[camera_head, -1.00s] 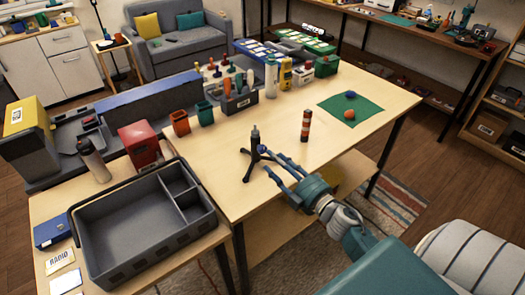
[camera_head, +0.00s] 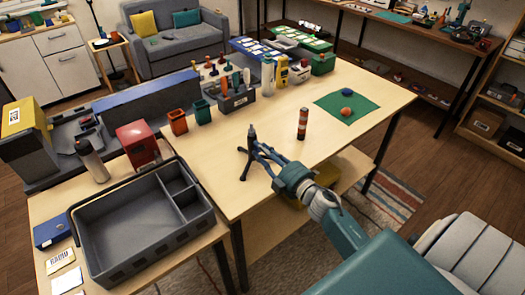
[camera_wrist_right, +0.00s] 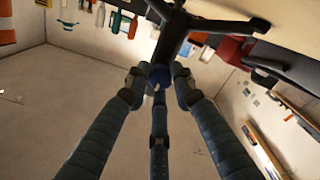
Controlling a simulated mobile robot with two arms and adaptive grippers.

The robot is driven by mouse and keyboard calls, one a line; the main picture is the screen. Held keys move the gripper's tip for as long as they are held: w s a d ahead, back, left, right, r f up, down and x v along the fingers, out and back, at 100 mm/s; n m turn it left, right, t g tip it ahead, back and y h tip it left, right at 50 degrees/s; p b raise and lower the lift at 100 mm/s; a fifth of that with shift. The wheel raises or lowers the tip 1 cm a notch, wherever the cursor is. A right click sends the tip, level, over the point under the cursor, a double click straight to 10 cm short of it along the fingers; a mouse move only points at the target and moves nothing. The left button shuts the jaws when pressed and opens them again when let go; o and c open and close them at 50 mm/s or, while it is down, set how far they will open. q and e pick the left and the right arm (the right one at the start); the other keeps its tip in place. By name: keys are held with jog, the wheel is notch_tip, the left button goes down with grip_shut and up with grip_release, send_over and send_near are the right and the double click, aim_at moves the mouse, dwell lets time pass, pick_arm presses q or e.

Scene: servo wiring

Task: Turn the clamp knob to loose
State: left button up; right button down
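A dark tripod stand (camera_head: 251,139) with an upright post stands near the front edge of the wooden table. Its blue clamp knob (camera_wrist_right: 159,76) shows in the right wrist view on the underside of the dark stand. My right gripper (camera_head: 262,155) reaches the stand from the front right, and its fingers partly hide the stand's legs and knob. In the wrist view the right gripper's fingertips (camera_wrist_right: 159,85) lie on both sides of the knob, with a third finger below it. They look open around it; contact is not clear. My left gripper is not in view.
A striped orange-and-dark cylinder (camera_head: 303,124) stands right of the stand. A green mat (camera_head: 330,103) with a blue and an orange object lies farther right. An empty grey tray (camera_head: 120,245) is on the left table. Cups and a tool holder stand behind.

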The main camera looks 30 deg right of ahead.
jog(key=shift+n, duration=0.5)
jog(key=c, duration=1.5)
grip_release()
jog(key=shift+o, duration=0.2)
jog(key=s, duration=1.2)
jog(key=shift+d, duration=0.45)
